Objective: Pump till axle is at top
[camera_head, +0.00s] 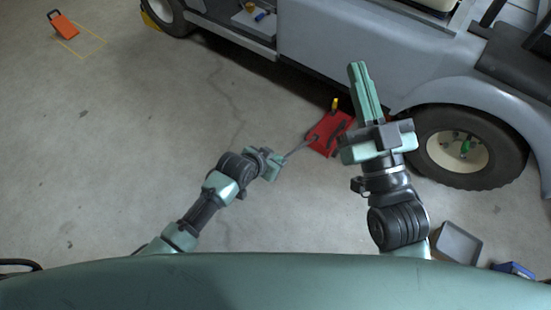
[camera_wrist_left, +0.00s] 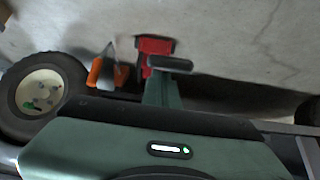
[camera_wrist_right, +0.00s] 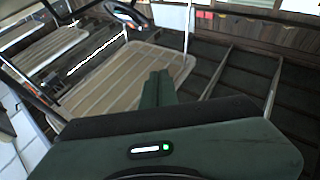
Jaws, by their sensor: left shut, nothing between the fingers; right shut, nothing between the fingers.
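A red floor jack (camera_head: 328,140) stands on the floor at the cart's side, left of the wheel. Its thin grey handle (camera_head: 297,150) slants down-left toward my left gripper (camera_head: 277,162). The left gripper is shut with nothing between its fingers; whether it touches the handle, I cannot tell. In the left wrist view the red jack (camera_wrist_left: 153,48) is beyond the shut fingers (camera_wrist_left: 165,85), with a dark bar (camera_wrist_left: 170,63) across their tips. My right gripper (camera_head: 359,72) is shut and empty, raised before the cart. The axle is hidden under the cart.
The grey cart (camera_head: 340,45) fills the upper right, with a wheel (camera_head: 458,145) bearing green lug pieces. A grey bin (camera_head: 458,244) and a blue box (camera_head: 513,270) lie lower right. An orange chock-like object (camera_head: 64,25) is far left. Left floor is mostly clear.

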